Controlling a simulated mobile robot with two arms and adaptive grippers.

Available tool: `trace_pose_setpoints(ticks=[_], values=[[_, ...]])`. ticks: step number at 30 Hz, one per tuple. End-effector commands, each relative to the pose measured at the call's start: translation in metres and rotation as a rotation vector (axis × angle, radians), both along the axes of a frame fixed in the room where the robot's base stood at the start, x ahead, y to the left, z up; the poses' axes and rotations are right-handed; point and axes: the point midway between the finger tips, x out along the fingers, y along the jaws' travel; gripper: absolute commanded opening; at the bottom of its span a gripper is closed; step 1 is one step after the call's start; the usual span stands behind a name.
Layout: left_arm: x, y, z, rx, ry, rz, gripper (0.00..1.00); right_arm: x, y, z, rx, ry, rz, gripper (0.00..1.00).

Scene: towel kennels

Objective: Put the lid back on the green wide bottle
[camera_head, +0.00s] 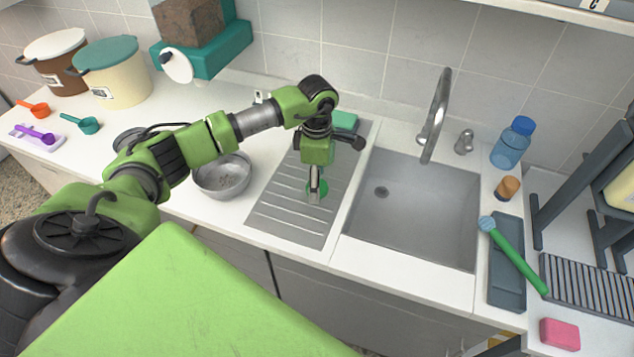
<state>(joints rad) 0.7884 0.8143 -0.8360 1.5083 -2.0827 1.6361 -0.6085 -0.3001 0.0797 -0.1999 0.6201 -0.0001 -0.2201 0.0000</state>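My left gripper (315,198) points down over the grey ribbed drainboard (285,218), left of the sink. A small green round thing (323,187) shows directly behind and around its fingertips. It looks like a lid, but the fingers cover part of it. I cannot tell whether the fingers are closed on it or whether it touches the board. No green wide bottle can be made out. A blue bottle with a blue cap (512,142) stands upright right of the sink. My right gripper is not in view.
The empty sink (415,215) with its tap (437,115) lies right of the drainboard. A metal bowl (222,177) stands left of it. A brown-orange jar (507,188), a green-handled brush (520,258) and a pink sponge (559,334) are at the right. Tubs and scoops stand far left.

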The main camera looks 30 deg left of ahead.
Motion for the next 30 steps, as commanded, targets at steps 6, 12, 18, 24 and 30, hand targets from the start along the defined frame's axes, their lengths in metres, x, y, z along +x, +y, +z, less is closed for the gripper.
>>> trace_pose_setpoints(ticks=[6, 12, 18, 24, 30], values=[[-0.0001, -0.0003, -0.0095, 0.000, -0.001, -0.001, 0.59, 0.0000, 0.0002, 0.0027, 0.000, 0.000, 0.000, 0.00], [-0.0001, -0.0003, -0.0093, 0.000, -0.001, -0.001, 0.59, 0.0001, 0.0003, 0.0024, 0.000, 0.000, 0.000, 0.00], [-0.0001, -0.0003, -0.0091, 0.000, -0.001, -0.001, 0.32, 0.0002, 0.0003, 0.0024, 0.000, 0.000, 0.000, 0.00], [-0.0001, -0.0002, -0.0089, 0.000, -0.001, -0.001, 0.32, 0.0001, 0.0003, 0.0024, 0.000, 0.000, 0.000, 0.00], [0.0002, -0.0001, -0.0071, 0.000, -0.001, -0.001, 0.32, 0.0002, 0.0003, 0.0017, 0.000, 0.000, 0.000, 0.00]])
